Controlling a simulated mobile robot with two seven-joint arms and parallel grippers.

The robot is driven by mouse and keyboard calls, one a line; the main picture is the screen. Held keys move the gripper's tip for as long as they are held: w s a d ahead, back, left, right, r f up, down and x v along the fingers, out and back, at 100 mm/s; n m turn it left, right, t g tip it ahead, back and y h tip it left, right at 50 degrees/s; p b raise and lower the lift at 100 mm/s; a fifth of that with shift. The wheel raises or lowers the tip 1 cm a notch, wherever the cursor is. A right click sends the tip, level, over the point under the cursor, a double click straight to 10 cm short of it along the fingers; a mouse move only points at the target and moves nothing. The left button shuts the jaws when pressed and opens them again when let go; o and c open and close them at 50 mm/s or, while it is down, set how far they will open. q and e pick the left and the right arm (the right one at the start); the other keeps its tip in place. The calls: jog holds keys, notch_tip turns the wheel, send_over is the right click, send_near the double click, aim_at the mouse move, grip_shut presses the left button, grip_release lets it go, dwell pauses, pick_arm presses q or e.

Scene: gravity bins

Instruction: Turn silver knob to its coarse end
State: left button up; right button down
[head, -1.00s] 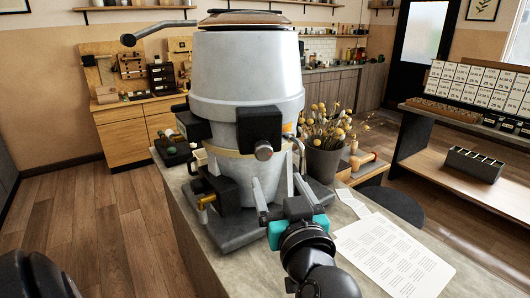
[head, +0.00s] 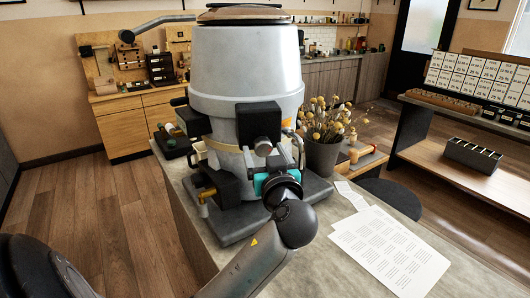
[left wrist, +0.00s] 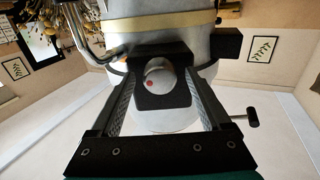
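The silver knob (head: 263,146) sits on a black block on the front of the large grey grinder (head: 245,75). In the left wrist view the knob (left wrist: 158,74) is a round metal cap with a red dot on its face, near the middle of the picture. My left gripper (head: 273,158) is open just in front of and slightly below the knob. In the left wrist view its two fingers (left wrist: 160,88) stand apart, one on each side of the knob, with gaps showing. I cannot tell how far the fingertips are from it in depth. My right gripper is out of view.
The grinder stands on a grey counter (head: 215,262). A black block with a brass spout (head: 206,194) is at its lower left. A pot of dried yellow flowers (head: 322,150) stands close on the right. Printed sheets (head: 390,250) lie at the right front.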

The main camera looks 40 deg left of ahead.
pick_arm(q)
jog(key=c, duration=0.4)
grip_shut()
jog(key=shift+m, duration=0.3)
jog(key=m+p, duration=0.4)
jog(key=m, duration=0.2)
jog(key=shift+r, duration=0.1)
jog(key=m+p, duration=0.3)
jog(key=m, duration=0.1)
jog(key=shift+m+p, duration=0.7)
jog(key=shift+m, duration=0.6)
